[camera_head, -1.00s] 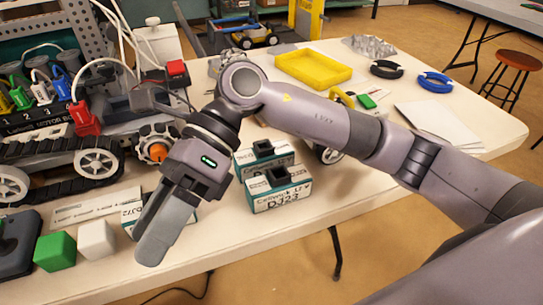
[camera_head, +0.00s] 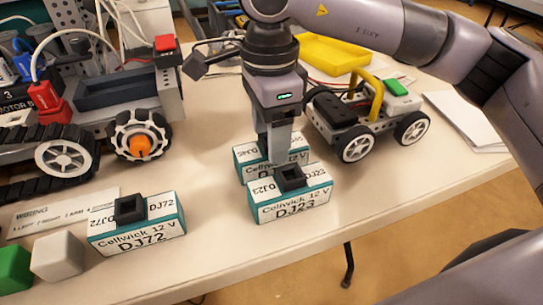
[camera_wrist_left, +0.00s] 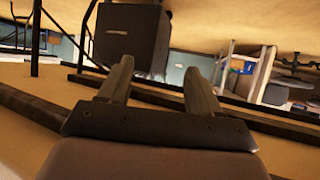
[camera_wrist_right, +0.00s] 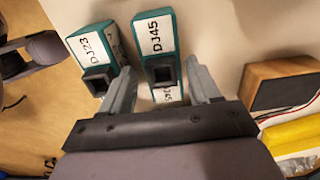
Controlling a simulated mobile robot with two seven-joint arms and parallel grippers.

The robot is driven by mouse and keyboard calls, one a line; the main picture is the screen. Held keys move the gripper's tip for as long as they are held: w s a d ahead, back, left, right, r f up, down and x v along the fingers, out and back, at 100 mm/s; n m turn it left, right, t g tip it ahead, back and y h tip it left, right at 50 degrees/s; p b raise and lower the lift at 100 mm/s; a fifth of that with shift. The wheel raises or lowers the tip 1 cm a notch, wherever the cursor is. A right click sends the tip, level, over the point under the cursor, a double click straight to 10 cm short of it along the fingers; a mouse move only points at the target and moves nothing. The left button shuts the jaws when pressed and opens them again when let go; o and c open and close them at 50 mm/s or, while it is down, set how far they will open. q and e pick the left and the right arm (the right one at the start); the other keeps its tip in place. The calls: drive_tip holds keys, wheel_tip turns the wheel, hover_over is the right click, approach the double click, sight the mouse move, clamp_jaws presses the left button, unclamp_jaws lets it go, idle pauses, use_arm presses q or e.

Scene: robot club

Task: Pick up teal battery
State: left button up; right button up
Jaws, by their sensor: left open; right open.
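Three teal batteries with white labels and black top handles stand on the table: DJ72 (camera_head: 140,232) at the left, DJ23 (camera_head: 288,208) in front of my right gripper, and one behind it (camera_head: 243,163). In the right wrist view, DJ23 (camera_wrist_right: 92,48) is at the left and DJ45 (camera_wrist_right: 154,32) is in the middle. My right gripper (camera_head: 275,155) points down at the rear battery, partly hiding it. Its open fingers (camera_wrist_right: 161,72) lie on either side of DJ45's handle; contact cannot be told. My left gripper (camera_wrist_left: 158,72) is open and empty, away from the table.
A small wheeled robot (camera_head: 362,122) stands right of the batteries, and a tracked robot (camera_head: 85,130) at the left. White (camera_head: 56,257) and green (camera_head: 14,268) cubes lie near DJ72. A yellow tray (camera_head: 335,52) is behind. Bare table separates DJ72 from DJ23.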

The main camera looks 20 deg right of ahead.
wheel_tip(320, 180, down, 4)
drive_tip(key=shift+w+d+f+b, duration=0.1)
drive_tip(key=shift+d+f+b, duration=0.05)
drive_tip(key=shift+b, duration=0.3)
drive_tip(key=shift+c, duration=0.3)
clamp_jaws()
drive_tip(key=shift+r, duration=0.25)
